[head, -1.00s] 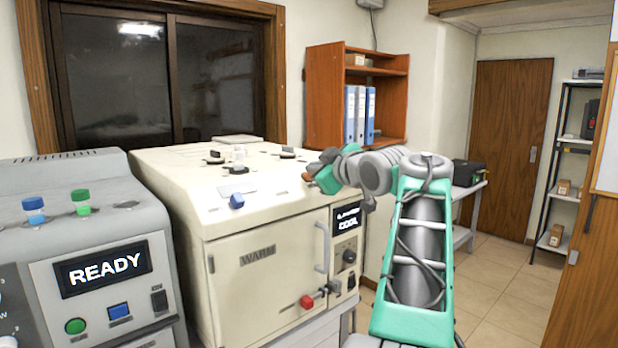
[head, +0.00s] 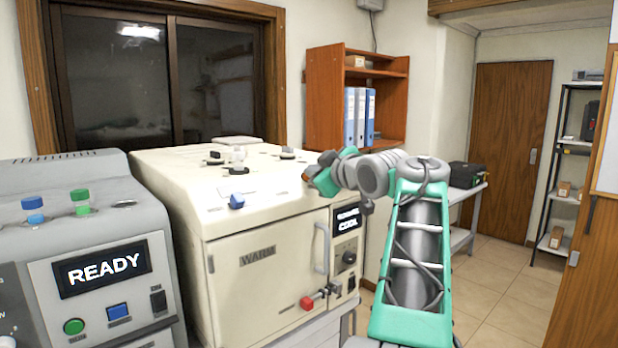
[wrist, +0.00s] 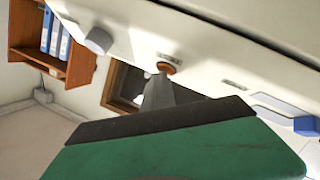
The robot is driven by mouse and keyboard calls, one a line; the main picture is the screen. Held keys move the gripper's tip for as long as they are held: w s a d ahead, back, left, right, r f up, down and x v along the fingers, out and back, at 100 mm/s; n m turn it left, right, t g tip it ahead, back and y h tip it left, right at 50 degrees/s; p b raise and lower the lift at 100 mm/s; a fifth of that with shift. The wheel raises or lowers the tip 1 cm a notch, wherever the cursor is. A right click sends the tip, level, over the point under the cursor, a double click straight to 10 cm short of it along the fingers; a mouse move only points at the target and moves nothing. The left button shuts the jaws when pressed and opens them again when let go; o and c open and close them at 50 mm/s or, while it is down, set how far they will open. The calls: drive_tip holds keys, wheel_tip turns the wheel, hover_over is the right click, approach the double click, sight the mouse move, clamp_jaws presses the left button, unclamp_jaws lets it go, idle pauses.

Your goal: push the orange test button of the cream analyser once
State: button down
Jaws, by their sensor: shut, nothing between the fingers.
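The cream analyser (head: 255,225) stands in the middle of the head view, with a closed front door and a small screen (head: 346,219) whose lower line reads COOL. Its orange button (wrist: 167,68) shows in the wrist view on the cream panel. In the head view, a small orange spot (head: 306,176) shows beside my gripper (head: 314,172) at the right end of the analyser's top front edge. My gripper is shut and empty. In the wrist view its grey fingertips (wrist: 160,82) point at the button and overlap its lower edge; I cannot tell whether they touch it.
A red-tipped lever (head: 307,303) and a door handle (head: 321,249) stick out in front. A grey machine (head: 95,255) reading READY stands at left. The floor at right is clear.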

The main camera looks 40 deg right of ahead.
drive_tip(key=shift+s+r+p, duration=0.4)
drive_tip(key=shift+s+r, duration=0.05)
drive_tip(key=shift+r, duration=0.2)
drive_tip(key=shift+r, duration=0.15)
drive_tip(key=s+r+p, duration=0.1)
drive_tip(key=r, duration=0.1)
drive_tip(key=s+r+p, duration=0.2)
idle(0.3)
drive_tip(key=shift+f, duration=0.1)
idle(0.5)
